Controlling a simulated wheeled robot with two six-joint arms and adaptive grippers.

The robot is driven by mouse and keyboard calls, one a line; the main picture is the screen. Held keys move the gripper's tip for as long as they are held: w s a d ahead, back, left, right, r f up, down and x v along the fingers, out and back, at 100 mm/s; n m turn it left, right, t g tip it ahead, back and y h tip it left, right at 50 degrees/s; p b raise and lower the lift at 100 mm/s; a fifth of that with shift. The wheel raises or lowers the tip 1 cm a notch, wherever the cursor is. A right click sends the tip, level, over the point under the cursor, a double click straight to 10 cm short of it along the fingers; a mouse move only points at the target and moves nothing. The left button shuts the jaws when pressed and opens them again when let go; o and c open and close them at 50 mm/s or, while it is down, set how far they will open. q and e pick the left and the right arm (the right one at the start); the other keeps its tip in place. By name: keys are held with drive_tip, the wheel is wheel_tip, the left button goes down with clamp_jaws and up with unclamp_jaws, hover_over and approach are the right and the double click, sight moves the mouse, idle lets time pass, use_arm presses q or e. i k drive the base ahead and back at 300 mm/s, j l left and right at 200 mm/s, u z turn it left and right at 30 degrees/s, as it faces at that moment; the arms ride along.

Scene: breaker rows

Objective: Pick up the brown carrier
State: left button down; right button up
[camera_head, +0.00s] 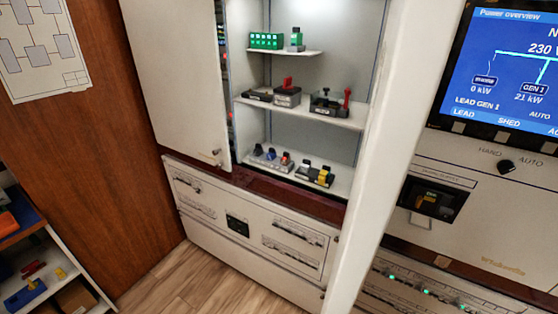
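I cannot make out a thing that is clearly the brown carrier. A brown box-like thing (76,297) sits low on the shelf unit at the lower left, partly cut off by the bottom edge; I cannot tell whether it is the carrier. Neither of my grippers is in view.
The open cabinet door (180,75) stands left of the shelves. The shelf unit (70,258) holds blue, red and yellow items. Wooden floor (185,280) is clear between.

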sight(285, 160)
drive_tip(key=i+j+z, duration=0.1)
drive_tip(key=j+z, duration=0.65)
drive_tip(key=i+j+u, duration=0.1)
drive_tip(key=j+u, duration=0.25)
drive_tip(key=i+j+u, duration=0.15)
drive_tip(key=j+u, duration=0.2)
drive_tip(key=j, duration=0.15)
drive_tip(key=j+u, duration=0.1)
drive_tip(key=u, duration=0.7)
drive_tip(key=i+j+u, duration=0.1)
drive_tip(key=u, duration=0.35)
drive_tip(key=i+u, duration=0.1)
drive_tip(key=u, duration=0.7)
drive_tip(key=i+j, duration=0.05)
